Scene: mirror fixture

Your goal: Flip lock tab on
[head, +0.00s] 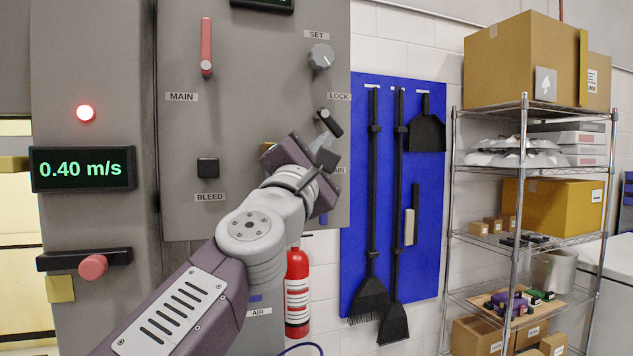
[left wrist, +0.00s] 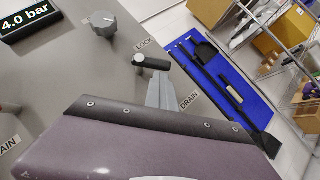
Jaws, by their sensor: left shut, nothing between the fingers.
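The lock tab (head: 331,124) is a small black lever on the grey panel (head: 250,100), just below the LOCK label (head: 339,97). In the head view it slants from upper left to lower right. In the left wrist view the tab (left wrist: 152,63) shows as a black bar near the top middle. My left gripper (head: 326,152) is shut and empty, with its grey fingertips just below the tab. In the left wrist view the fingers (left wrist: 162,88) reach up to the tab; I cannot tell if they touch it. My right gripper is not in view.
A grey SET knob (head: 321,57) is above the tab. A red MAIN lever (head: 206,48) and black BLEED button (head: 208,167) are to the left. The DRAIN label (left wrist: 190,101) is beside the fingers. A blue tool board (head: 430,190) stands right of the panel.

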